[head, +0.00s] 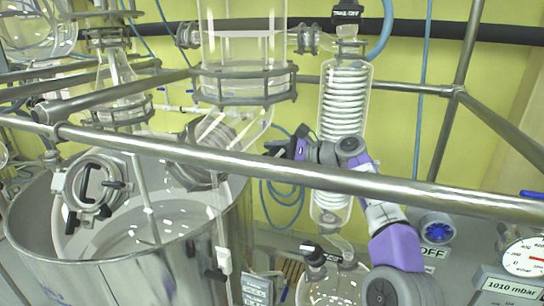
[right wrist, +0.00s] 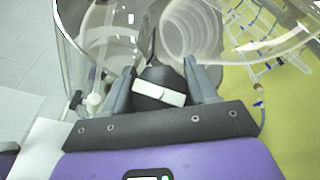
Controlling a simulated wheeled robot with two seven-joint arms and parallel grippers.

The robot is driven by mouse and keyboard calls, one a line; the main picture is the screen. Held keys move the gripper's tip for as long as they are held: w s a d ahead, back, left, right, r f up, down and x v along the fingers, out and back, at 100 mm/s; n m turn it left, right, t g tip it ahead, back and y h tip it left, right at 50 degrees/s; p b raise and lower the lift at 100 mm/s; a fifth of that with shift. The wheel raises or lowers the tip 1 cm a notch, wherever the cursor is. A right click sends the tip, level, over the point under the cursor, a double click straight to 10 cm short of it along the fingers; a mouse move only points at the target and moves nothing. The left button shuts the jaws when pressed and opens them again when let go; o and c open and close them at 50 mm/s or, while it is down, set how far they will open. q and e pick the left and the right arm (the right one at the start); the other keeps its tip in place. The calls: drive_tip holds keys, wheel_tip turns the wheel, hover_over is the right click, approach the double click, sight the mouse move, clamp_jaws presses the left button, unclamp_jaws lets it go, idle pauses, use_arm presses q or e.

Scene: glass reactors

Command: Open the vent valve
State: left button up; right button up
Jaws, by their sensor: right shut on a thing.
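My right gripper (head: 283,148) reaches in from the lower right and is in the middle of the head view, just above the front steel rail. In the right wrist view, my right gripper (right wrist: 160,76) is shut on a black valve handle (right wrist: 155,78) with a white label (right wrist: 159,94). The label's writing is too small to read, so I cannot confirm that this is the vent valve. The handle sits between the two grey fingers; the fitting below it is hidden. In the head view the handle is mostly covered by the gripper. My left gripper is not in view.
An open steel vessel (head: 130,270) is at left. A blue knob (head: 436,227) and a gauge (head: 524,258) are at right.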

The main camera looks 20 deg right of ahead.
drive_tip(key=o, duration=1)
drive_tip(key=shift+c, duration=0.2)
drive_tip(key=shift+m+t, duration=0.3)
drive_tip(key=shift+m, duration=0.2)
